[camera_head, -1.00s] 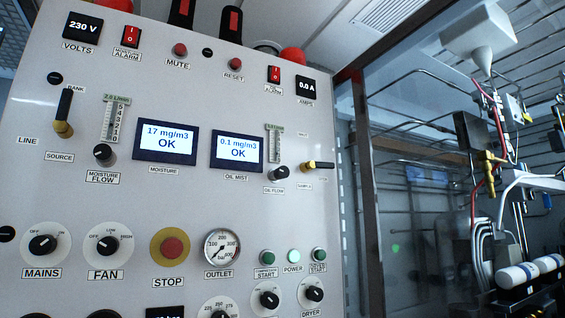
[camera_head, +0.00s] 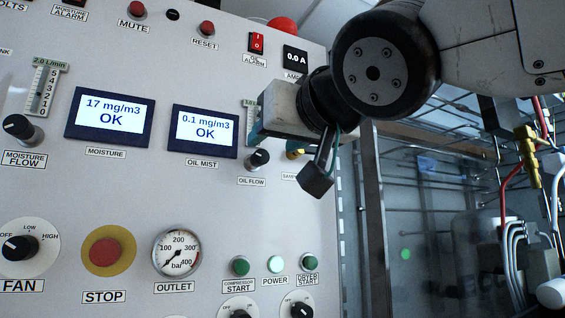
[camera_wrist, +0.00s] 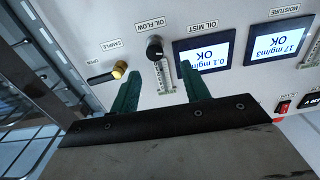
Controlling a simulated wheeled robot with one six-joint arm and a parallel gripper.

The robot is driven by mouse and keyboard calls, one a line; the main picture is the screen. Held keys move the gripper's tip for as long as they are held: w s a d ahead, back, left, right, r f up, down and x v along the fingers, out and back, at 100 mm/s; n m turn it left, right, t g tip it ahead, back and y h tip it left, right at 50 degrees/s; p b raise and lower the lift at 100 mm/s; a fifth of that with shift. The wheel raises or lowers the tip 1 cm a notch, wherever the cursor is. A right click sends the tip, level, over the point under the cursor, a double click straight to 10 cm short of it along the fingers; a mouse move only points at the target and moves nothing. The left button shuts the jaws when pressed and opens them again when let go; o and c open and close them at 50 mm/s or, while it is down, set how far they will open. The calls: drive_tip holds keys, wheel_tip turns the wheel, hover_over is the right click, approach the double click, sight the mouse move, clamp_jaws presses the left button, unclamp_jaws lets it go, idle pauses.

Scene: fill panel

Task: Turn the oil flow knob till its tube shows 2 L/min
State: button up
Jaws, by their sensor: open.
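The oil flow knob (camera_head: 258,159) is a small black knob with a light pointer mark, above its OIL FLOW label. It also shows in the wrist view (camera_wrist: 155,47), just beyond and between my fingertips. Its flow tube (camera_head: 250,112) is mostly hidden behind my gripper in the head view. In the wrist view the tube (camera_wrist: 165,80) stands between my fingers, and its reading is too small to tell. My gripper (camera_wrist: 157,72) is open and empty, with its green fingers apart. In the head view my gripper (camera_head: 256,130) is in front of the panel, just above the knob.
The oil mist screen (camera_head: 205,132) reads 0.1 mg/m3 OK, left of the knob. The moisture flow knob (camera_head: 22,130) is far left. The panel below the oil flow knob is clear down to the buttons.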

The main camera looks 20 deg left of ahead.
sight(264, 154)
drive_tip(key=x, duration=0.4)
drive_tip(key=w+x, duration=0.1)
drive_tip(key=x, duration=0.2)
drive_tip(key=shift+s+d+f, duration=0.1)
drive_tip(key=shift+d, duration=0.25)
drive_tip(key=shift+c, duration=0.3)
